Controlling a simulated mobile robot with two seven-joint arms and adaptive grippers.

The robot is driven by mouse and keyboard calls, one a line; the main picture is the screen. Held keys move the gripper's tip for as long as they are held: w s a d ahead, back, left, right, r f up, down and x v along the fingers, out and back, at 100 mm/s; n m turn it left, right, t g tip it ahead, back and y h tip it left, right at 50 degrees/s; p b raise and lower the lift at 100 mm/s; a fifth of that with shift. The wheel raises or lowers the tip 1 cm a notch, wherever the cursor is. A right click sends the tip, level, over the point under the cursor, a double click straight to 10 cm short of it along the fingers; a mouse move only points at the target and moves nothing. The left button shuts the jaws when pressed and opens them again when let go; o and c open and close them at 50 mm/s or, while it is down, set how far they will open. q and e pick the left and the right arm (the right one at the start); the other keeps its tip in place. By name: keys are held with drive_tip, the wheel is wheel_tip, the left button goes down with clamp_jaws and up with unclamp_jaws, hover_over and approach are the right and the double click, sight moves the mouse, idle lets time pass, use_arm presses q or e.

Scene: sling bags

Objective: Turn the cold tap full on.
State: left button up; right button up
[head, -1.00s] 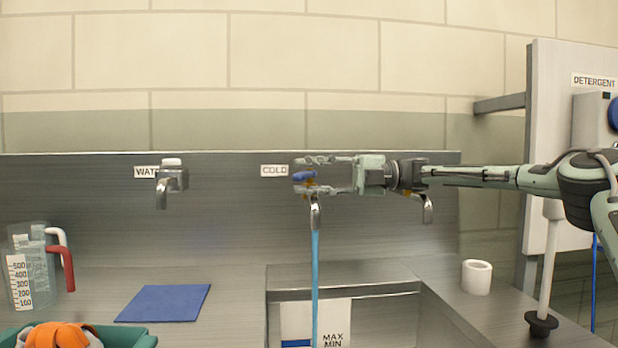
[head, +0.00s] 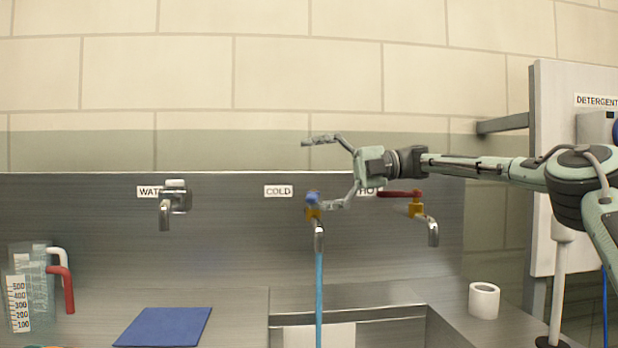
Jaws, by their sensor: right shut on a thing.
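The cold tap (head: 312,212) is on the steel back panel beside the COLD label (head: 278,191). Its blue handle (head: 312,197) looks short, as if pointing towards me. A blue stream of water (head: 319,300) runs straight down from its spout. My right gripper (head: 313,172) reaches in from the right with its fingers spread wide. Nothing shows between the fingers. My left gripper is out of view.
The hot tap (head: 431,230) with its red lever (head: 398,194) is close under my right wrist. The water tap (head: 165,215) is left. Measuring jugs (head: 40,290), a blue cloth (head: 165,327) and a white cup (head: 484,300) stand or lie around the sink (head: 350,315).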

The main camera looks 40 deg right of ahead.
wheel_tip(320, 180, up, 2)
drive_tip(key=shift+s, duration=0.15)
drive_tip(key=shift+c, duration=0.5)
drive_tip(key=shift+d+p, duration=0.5)
drive_tip(key=shift+p, duration=0.2)
drive_tip(key=shift+c, duration=0.8)
drive_tip(key=shift+s+d+f+p, duration=0.1)
drive_tip(key=shift+s+d+p, duration=0.2)
drive_tip(key=shift+d+p, duration=0.55)
drive_tip(key=shift+c, duration=0.5)
drive_tip(key=shift+d+f+b, duration=0.2)
drive_tip(key=shift+d+b, duration=0.05)
drive_tip(key=shift+b, duration=0.05)
drive_tip(key=shift+c, duration=0.2)
drive_tip(key=shift+s+d, duration=0.15)
drive_tip(key=shift+d, duration=0.45)
drive_tip(key=shift+c, duration=0.6)
drive_tip(key=shift+s+d+r, duration=0.25)
drive_tip(key=shift+s+d, duration=0.35)
drive_tip(key=shift+s, duration=0.15)
drive_tip(key=c, duration=0.4)
drive_tip(key=shift+s+d+f, duration=0.1)
drive_tip(key=shift+d+f, duration=0.15)
drive_tip(key=shift+d, duration=0.45)
drive_tip(key=shift+s+d+f, duration=0.1)
drive_tip(key=shift+d+f, duration=0.1)
drive_tip(key=shift+d, duration=0.45)
drive_tip(key=shift+c, duration=0.2)
